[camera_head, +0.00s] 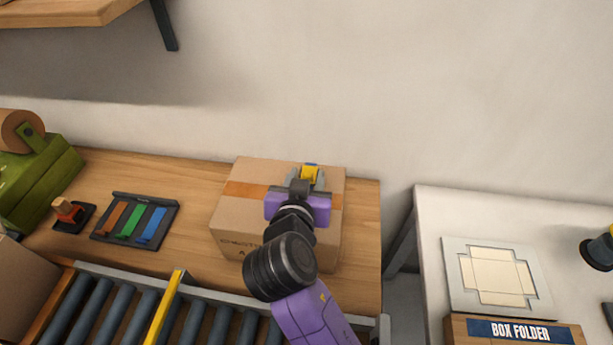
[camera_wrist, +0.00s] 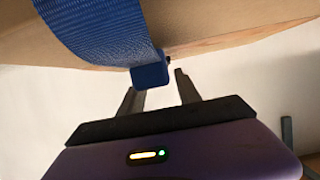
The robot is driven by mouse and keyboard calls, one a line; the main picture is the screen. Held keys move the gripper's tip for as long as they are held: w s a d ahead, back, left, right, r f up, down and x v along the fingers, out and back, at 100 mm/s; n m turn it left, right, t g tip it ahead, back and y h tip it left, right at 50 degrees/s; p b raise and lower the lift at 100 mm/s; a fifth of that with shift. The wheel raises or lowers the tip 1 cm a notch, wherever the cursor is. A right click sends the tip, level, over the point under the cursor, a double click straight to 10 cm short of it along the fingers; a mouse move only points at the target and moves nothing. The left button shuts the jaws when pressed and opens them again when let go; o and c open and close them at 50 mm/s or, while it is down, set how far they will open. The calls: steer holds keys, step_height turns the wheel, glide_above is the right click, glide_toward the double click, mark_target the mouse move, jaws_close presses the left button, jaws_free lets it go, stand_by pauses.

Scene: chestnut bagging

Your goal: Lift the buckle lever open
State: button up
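My gripper (camera_head: 306,180) is over the cardboard box (camera_head: 237,203) near its far edge. A yellow piece (camera_head: 310,173) shows between its fingers, with a bit of blue just beyond; I cannot tell if the yellow piece is the buckle lever. In the wrist view, a wide blue strap (camera_wrist: 105,35) runs along the box and ends in a blue block (camera_wrist: 150,76), perhaps part of the buckle. My fingers (camera_wrist: 158,86) are apart there, with the blue block at or just beyond the gap between their tips. Contact cannot be made out.
The box stands on a wooden table (camera_head: 200,178) against the wall. A tool tray (camera_head: 135,221) and a stamp (camera_head: 68,210) lie to the left. A roller conveyor (camera_head: 120,300) with a yellow bar runs in front. A white table (camera_head: 440,215) stands right, across a gap.

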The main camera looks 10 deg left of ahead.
jaws_close()
steer(key=shift+r+p, duration=0.15)
steer(key=shift+p, duration=0.15)
